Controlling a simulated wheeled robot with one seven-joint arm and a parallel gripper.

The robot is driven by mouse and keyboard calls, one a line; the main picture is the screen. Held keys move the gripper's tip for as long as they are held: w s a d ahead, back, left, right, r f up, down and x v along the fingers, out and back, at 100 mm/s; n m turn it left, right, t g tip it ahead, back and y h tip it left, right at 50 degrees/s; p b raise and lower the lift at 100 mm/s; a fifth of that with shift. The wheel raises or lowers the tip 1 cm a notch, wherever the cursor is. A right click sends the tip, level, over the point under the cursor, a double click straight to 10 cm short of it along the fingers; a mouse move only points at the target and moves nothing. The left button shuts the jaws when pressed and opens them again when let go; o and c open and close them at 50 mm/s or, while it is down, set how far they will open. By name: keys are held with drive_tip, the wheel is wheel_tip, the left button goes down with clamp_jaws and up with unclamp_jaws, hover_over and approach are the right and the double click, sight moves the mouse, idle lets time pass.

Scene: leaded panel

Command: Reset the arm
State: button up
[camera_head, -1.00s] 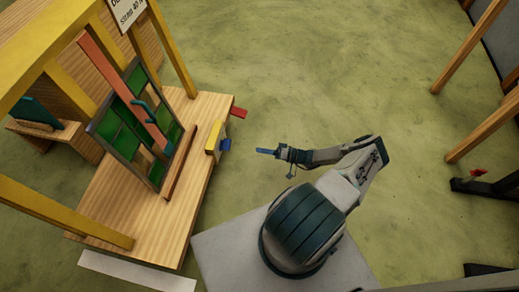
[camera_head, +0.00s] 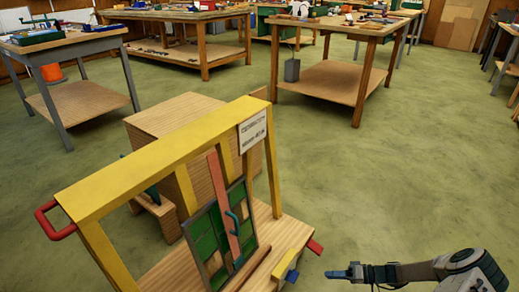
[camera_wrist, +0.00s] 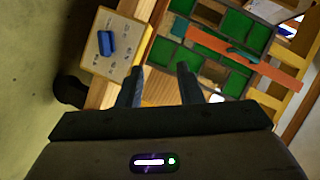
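My arm shows at the lower right of the head view, stretched toward the left. My gripper (camera_head: 340,273) is in free space to the right of the wooden cart and touches nothing. In the wrist view my gripper (camera_wrist: 160,82) has its two dark fingers apart with nothing between them. The leaded panel (camera_head: 222,235), with green panes and a pinkish-red strip, leans upright on the cart; it also shows in the wrist view (camera_wrist: 235,40). A yellow-edged block with a blue piece (camera_head: 291,275) sits at the cart's right edge.
The wooden cart (camera_head: 285,235) has a yellow frame (camera_head: 150,160) with a red handle (camera_head: 50,222) and a white sign (camera_head: 253,130). A wooden box (camera_head: 170,122) stands behind it. Workbenches (camera_head: 330,80) stand farther back. Green floor to the right is clear.

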drive_tip(key=s+a+r+g+h+p, duration=0.1)
drive_tip(key=a+r+g+h+p, duration=0.2)
drive_tip(key=r, duration=1.1)
drive_tip(key=s+a+r+h+p, duration=0.1)
drive_tip(key=r+h+p, duration=0.35)
drive_tip(key=r, duration=0.85)
drive_tip(key=s+a+r+g+h+p, duration=0.2)
drive_tip(key=r+p, duration=0.4)
drive_tip(key=r, duration=0.8)
drive_tip(key=s+a+r+t+h+p, duration=0.1)
drive_tip(key=s+r+p, duration=0.3)
drive_tip(key=r, duration=0.5)
drive_tip(key=s+a+r+m+t+h+p, duration=0.1)
drive_tip(key=s+a+r+t+h+p, duration=0.1)
drive_tip(key=s+r, duration=0.4)
drive_tip(key=s+a+r+m+t+h+p, duration=0.1)
drive_tip(key=s+a+r+p, duration=0.2)
drive_tip(key=r, duration=1)
drive_tip(key=s+p, duration=0.2)
drive_tip(key=p, duration=0.1)
drive_tip(key=shift+s+t+h, duration=0.35)
drive_tip(key=shift+t, duration=0.05)
